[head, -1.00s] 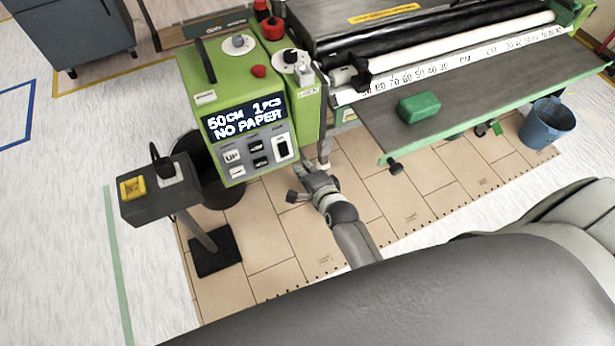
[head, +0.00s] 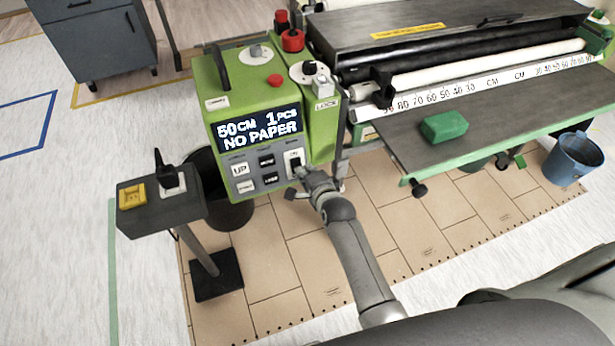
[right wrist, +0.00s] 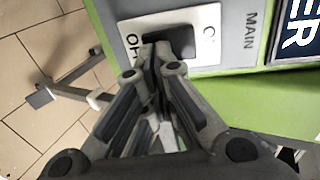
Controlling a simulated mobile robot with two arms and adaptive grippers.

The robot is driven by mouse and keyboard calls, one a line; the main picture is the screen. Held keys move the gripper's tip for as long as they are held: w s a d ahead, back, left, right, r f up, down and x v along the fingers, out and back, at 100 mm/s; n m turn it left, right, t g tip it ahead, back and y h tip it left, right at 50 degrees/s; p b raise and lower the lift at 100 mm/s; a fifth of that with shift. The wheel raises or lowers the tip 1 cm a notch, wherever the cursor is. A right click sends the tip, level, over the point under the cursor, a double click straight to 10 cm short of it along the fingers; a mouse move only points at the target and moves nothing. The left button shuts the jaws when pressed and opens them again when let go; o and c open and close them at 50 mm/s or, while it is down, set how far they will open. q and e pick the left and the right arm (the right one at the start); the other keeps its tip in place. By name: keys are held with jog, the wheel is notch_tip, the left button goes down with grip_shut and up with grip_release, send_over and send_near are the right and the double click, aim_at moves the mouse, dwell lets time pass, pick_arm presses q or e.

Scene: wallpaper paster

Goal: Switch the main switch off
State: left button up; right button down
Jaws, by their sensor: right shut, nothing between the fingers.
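The main switch (head: 294,156) is a dark rocker in a white plate at the lower right of the green machine's control panel. In the right wrist view its plate (right wrist: 207,46) lies sideways beside the word MAIN. My right gripper (head: 301,172) is shut and empty, with its fingertips at the lower part of the switch. In the right wrist view the fingertips (right wrist: 162,48) overlap the dark rocker and hide part of it; I cannot tell whether they touch it. The display (head: 258,128) is lit and reads NO PAPER. My left gripper is out of view.
UP and other buttons (head: 241,170) sit left of the switch. A grey stand (head: 160,208) with a yellow button is at the left. The paste table (head: 400,150) with a green block (head: 444,126) extends right. A blue bucket (head: 572,160) stands at far right.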

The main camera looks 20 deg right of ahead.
dwell(0.3)
jog(key=shift+w+f+t+b, duration=0.15)
jog(key=shift+t+b, duration=0.15)
jog(key=shift+b, duration=0.2)
jog(key=shift+r+p, duration=0.8)
jog(key=shift+p, duration=0.15)
